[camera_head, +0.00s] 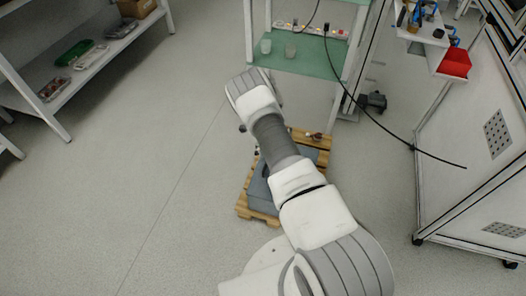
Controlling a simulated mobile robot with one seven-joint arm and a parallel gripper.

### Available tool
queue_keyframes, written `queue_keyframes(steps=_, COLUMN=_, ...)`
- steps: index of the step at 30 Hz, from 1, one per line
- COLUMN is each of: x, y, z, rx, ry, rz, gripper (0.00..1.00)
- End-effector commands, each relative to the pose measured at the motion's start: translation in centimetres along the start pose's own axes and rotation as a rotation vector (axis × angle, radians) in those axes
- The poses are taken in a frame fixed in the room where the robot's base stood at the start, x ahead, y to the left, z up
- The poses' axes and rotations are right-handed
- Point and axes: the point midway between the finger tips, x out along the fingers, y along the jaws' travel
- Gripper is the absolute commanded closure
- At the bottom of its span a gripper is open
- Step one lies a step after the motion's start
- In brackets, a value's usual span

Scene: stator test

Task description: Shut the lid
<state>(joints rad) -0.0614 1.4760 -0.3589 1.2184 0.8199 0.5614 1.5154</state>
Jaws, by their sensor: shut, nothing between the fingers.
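A grey-blue box (258,190) sits on a wooden pallet (245,211) on the floor, below my arm. My arm covers much of the box, so I cannot tell whether it has a lid or how a lid stands. My arm reaches up the picture from the bottom and bends at a white and grey joint above the pallet. My gripper is hidden behind my arm; only small dark parts show at the arm's left edge.
A green-topped table (305,60) with two cups stands beyond the pallet. A black cable (375,122) hangs from it towards a white cabinet (470,150) at right. A shelf (60,85) with trays stands at upper left. The floor left of the pallet is clear.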

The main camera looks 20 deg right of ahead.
Motion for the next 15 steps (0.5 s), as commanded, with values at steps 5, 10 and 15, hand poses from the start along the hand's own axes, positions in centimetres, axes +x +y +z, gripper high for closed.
queue_keyframes(steps=5, x=1.6, y=0.1, z=0.2, rx=-0.001, ry=0.0, rz=0.001, gripper=1.0)
queue_keyframes(steps=10, x=2.1, y=0.0, z=0.3, rx=0.0, ry=-0.001, rz=0.0, gripper=1.0)
queue_keyframes(steps=15, x=2.2, y=0.0, z=0.4, rx=0.0, ry=-0.001, rz=0.0, gripper=1.0)
